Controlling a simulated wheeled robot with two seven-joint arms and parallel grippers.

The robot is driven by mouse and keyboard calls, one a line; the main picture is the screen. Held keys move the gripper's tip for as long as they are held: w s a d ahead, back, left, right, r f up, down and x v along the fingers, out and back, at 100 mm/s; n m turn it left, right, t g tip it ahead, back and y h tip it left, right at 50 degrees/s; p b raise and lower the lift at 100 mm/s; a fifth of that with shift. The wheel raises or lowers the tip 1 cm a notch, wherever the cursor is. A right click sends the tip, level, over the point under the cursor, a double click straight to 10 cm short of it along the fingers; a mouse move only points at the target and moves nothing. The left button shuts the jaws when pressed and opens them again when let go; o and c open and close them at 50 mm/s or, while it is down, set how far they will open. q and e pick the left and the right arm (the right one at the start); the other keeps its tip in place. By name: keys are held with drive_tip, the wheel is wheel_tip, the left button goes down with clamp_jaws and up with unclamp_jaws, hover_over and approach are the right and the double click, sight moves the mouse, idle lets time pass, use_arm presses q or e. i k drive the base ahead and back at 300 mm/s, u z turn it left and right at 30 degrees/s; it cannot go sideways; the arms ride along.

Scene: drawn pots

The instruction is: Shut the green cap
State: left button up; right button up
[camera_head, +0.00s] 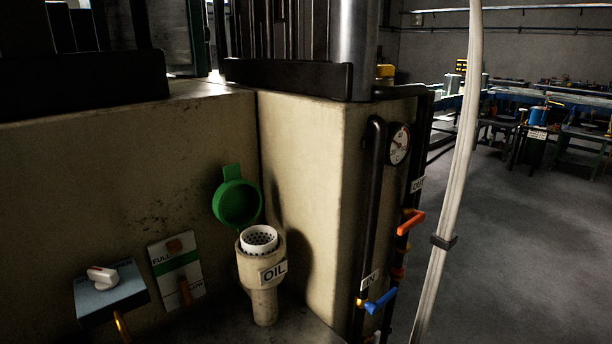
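The green cap (226,203) stands open, tilted up behind a beige filler pipe (263,290) labelled OIL. Its round hollow underside faces me, and a small tab sticks up from its top edge. The pipe's mouth is uncovered and shows a white perforated strainer (260,238). The cap's lower edge meets the back of the pipe's rim; the hinge itself is hard to make out. Neither of my grippers is in view.
Right are black pipes with an orange-red valve handle (411,221), a blue valve handle (381,300) and a gauge (399,145). A pale hose (458,170) hangs in front.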

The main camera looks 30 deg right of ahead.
sight(237, 203)
drive_tip(key=z, duration=0.2)
drive_tip(key=k, duration=0.65)
drive_tip(key=z, duration=1.1)
drive_tip(key=i, duration=0.5)
drive_tip(key=z, duration=0.05)
